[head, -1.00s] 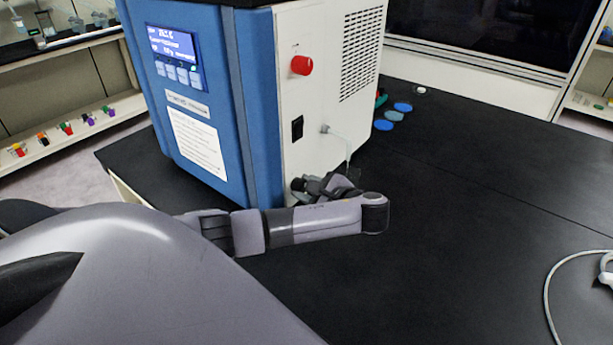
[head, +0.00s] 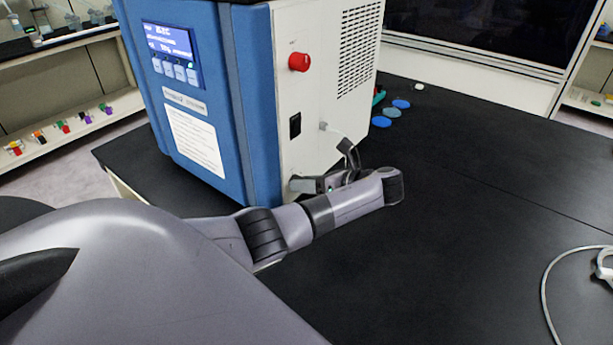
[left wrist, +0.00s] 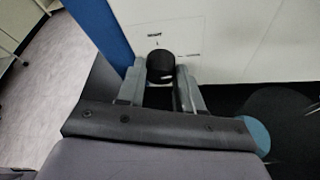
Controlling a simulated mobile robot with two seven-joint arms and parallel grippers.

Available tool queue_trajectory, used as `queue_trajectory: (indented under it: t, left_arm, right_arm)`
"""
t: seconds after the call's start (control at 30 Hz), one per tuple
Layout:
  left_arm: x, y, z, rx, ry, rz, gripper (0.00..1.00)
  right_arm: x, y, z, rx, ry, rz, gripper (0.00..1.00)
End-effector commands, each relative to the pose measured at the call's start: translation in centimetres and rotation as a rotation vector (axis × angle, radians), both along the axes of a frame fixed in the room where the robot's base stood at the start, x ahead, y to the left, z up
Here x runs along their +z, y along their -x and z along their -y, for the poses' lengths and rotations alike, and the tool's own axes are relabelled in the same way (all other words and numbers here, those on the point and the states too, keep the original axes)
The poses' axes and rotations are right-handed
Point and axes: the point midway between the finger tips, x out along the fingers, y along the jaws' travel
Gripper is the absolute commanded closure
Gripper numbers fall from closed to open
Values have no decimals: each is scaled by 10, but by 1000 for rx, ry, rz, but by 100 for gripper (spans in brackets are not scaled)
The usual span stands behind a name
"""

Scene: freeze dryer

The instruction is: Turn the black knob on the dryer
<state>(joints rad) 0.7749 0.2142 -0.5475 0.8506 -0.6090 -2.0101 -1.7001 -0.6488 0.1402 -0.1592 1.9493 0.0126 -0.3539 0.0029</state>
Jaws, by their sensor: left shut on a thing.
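The dryer (head: 230,100) is a blue and white box standing on the black bench. In the left wrist view the round black knob (left wrist: 160,62) stands out from its white side panel, between the two fingers of my left gripper (left wrist: 160,70). The gripper is shut on the knob, one finger on each side. In the head view my left gripper (head: 304,184) is low against the white panel near the dryer's front corner, and the knob is hidden there. My right gripper is not in view.
Above the gripper, the panel carries a black switch (head: 295,126), a red knob (head: 299,62) and a pale hose fitting (head: 324,126). Blue discs (head: 391,112) lie beside the dryer. A white cable (head: 551,285) lies at right; the bench between is clear.

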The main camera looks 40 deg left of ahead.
Motion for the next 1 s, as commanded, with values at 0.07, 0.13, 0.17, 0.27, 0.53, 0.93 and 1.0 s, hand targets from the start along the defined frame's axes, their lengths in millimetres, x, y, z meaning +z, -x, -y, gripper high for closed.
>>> queue_trajectory:
  t: [0.07,0.13,0.17,0.27,0.53,0.93,1.0]
  left_arm:
    - [-1,0,1,1,7,-51,95]
    - [-1,0,1,1,10,-86,95]
    - [-1,0,1,1,12,-100,95]
    - [-1,-1,1,0,15,-138,95]
    - [-2,-1,1,-2,21,-185,95]
    - [-2,-1,1,-1,21,-188,61]
    - [-2,-1,1,-1,21,-188,39]
  right_arm:
    - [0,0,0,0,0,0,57]
    - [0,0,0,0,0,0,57]
    - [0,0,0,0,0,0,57]
    - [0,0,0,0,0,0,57]
    - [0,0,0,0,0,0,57]
    - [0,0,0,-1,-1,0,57]
    - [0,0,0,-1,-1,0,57]
